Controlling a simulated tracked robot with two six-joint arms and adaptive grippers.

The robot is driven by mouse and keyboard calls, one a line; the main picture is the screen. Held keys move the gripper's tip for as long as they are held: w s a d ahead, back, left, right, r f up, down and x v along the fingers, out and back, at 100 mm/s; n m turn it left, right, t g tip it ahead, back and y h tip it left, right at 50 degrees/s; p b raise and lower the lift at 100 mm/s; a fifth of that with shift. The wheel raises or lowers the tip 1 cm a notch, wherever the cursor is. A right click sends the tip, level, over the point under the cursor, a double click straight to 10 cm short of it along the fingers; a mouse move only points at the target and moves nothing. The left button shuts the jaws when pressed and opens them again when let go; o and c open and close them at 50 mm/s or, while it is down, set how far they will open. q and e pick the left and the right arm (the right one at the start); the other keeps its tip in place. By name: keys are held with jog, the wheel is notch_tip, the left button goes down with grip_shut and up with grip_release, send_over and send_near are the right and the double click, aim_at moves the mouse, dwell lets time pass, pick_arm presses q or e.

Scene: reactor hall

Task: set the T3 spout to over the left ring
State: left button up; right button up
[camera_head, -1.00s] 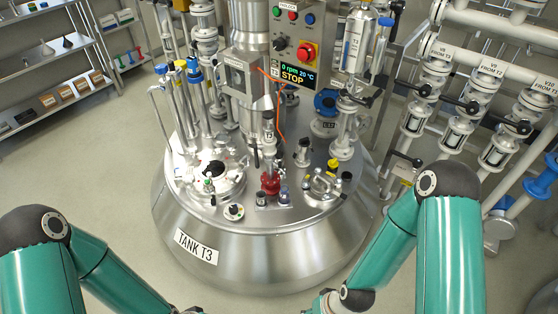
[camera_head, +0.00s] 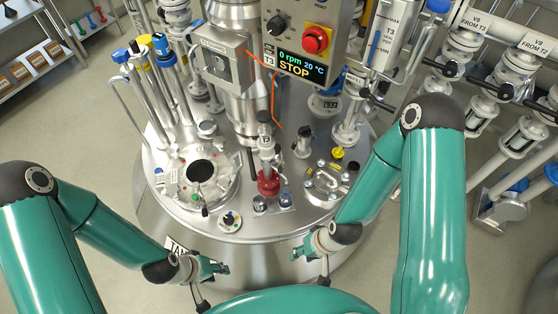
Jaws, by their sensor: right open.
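The steel lid of tank T3 (camera_head: 300,222) fills the middle of the head view. On its left is a round port with a metal ring (camera_head: 223,190) around a dark opening. On the right is a second round fitting (camera_head: 327,184) with a handle. Between them stands an upright fitting with a red base (camera_head: 268,184); I cannot tell for sure whether it is the spout. My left gripper (camera_head: 222,268) is in front of the lid's near left edge, its jaws unclear. My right gripper (camera_head: 298,252) is open and empty near the lid's front edge. Neither visibly touches a fitting.
A control panel (camera_head: 303,30) reading "0 rpm 20 °C STOP" overhangs the back of the lid. Tall pipes with blue and yellow caps (camera_head: 143,67) rise at the back left. Labelled valves (camera_head: 465,45) line the right. Floor is bare at left.

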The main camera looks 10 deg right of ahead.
jog(key=n+t+y+b, duration=0.5)
jog(key=n+t+b, duration=0.5)
jog(key=b, duration=1.1)
send_near(280, 167)
jog(key=shift+g, duration=0.3)
jog(key=b+x, duration=0.4)
jog(key=x, duration=0.5)
jog(key=shift+d+f, duration=0.1)
jog(key=shift+f, duration=0.05)
jog(key=shift+w+a+f, duration=0.15)
jog(key=shift+w+a, duration=0.25)
jog(key=shift+w, duration=0.05)
jog(key=shift+c, duration=0.3)
